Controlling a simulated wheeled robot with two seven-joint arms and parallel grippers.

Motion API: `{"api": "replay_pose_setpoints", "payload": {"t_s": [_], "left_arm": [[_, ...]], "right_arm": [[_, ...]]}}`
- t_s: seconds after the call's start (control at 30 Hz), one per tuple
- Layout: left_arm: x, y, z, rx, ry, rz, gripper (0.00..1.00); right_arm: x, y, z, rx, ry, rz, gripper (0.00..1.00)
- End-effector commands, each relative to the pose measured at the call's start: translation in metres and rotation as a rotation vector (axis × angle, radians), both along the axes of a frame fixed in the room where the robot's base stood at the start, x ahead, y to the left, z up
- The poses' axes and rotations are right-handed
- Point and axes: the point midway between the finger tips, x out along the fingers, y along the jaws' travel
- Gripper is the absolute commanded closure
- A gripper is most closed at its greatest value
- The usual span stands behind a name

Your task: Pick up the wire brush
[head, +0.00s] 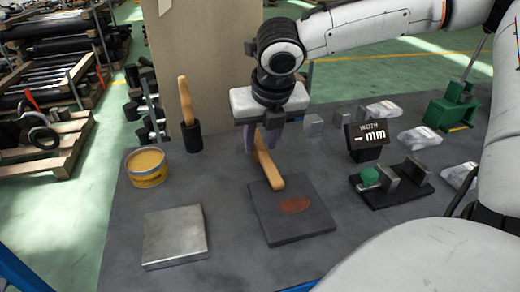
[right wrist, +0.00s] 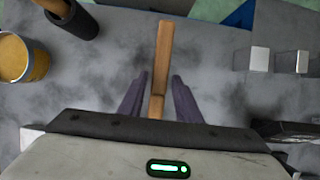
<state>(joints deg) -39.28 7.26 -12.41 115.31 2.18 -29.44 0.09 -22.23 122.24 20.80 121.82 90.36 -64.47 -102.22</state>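A long wooden-handled tool (head: 268,168), which I take to be the wire brush, is on the grey bench just behind a dark square plate. Its bristles do not show. My right gripper (head: 261,140) is above it, pointing down. In the right wrist view the wooden tool (right wrist: 164,47) runs between the two purple fingers of my right gripper (right wrist: 158,92). A gap shows on each side, so the fingers are open around it and apart from it. My left gripper is not in view.
A dark plate (head: 262,228) with a reddish patch and a bare metal plate (head: 175,236) lie in front. A yellow tin (head: 147,168) and a black cup (head: 187,136) with a wooden handle (head: 185,100) stand left. A "WIDTH mm" display (head: 368,139) stands right.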

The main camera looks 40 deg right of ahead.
Motion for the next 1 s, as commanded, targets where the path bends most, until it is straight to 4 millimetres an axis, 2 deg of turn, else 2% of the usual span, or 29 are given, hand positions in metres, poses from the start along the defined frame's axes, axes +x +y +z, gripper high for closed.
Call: {"api": "replay_pose_setpoints", "payload": {"t_s": [0.03, 0.17, 0.53, 0.83, 1.0], "left_arm": [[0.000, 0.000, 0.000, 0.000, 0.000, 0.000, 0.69], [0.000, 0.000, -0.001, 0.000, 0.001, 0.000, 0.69], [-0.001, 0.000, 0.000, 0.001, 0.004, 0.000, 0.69], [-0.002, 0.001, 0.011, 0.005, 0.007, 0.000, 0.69], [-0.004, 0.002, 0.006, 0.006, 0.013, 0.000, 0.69]], "right_arm": [[0.000, 0.000, 0.000, 0.000, 0.000, 0.000, 0.78], [0.000, 0.000, 0.000, 0.000, 0.000, 0.000, 1.00], [0.000, 0.000, 0.005, 0.000, -0.001, 0.000, 1.00], [0.001, 0.000, 0.040, -0.001, -0.004, 0.000, 1.00], [-0.029, 0.017, 0.037, 0.000, -0.002, 0.006, 1.00]]}}
